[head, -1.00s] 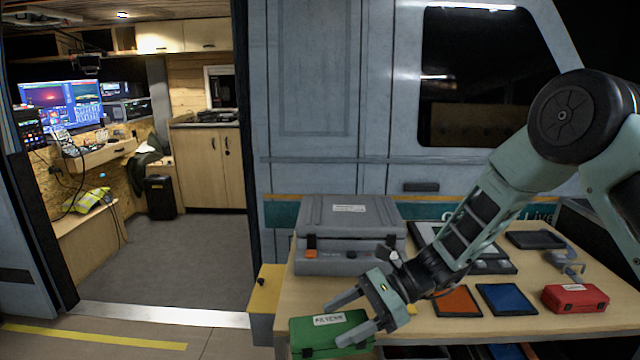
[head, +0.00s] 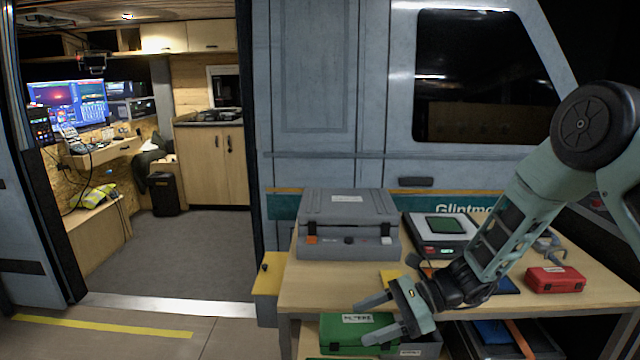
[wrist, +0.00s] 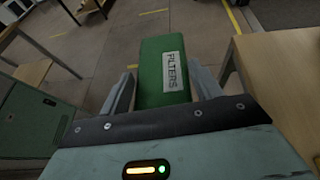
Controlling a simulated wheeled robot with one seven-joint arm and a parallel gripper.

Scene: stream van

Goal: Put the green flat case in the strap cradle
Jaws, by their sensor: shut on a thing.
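The green flat case (head: 335,335), labelled FILTERS, is between the fingers of my gripper (head: 368,322). The gripper is shut on it, in front of the table's near left edge and below the tabletop in the head view. In the wrist view the case (wrist: 150,75) points away between the two fingers, its white label up. A dark tray with an orange strap (head: 520,338) and a blue item sits low under the table. I cannot tell whether this is the strap cradle.
On the wooden table (head: 330,285) stand a grey hard case (head: 345,240), a scale-like device (head: 420,248) with a green panel, and a red case (head: 555,279). My arm crosses the table's right half. Open floor (head: 215,340) lies to the left, by the van doorway.

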